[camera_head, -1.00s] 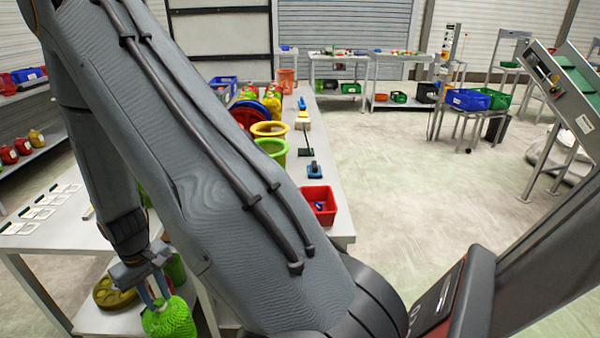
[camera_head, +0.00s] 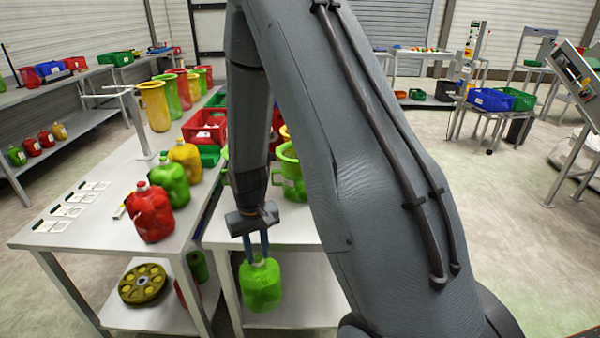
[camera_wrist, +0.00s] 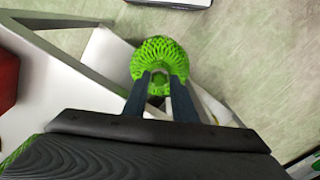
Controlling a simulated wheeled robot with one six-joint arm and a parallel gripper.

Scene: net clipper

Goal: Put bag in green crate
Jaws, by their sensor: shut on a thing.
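The green net bag (camera_head: 261,287) hangs from my gripper (camera_head: 256,248), which is shut on its top. In the head view it is in front of the near table's front edge, with the lower shelf behind it. It also shows in the wrist view (camera_wrist: 162,52), between and beyond my fingertips (camera_wrist: 160,88). A green crate (camera_head: 209,158) stands on the table behind the yellow container, partly hidden. Another green crate (camera_head: 520,100) is on a stand at the far right. I cannot tell which crate the task names.
A red container (camera_head: 150,213) and a yellow container (camera_head: 184,160) stand on the table (camera_head: 110,235), with a red crate (camera_head: 203,124) behind. A yellow wheel (camera_head: 142,284) lies on the lower shelf.

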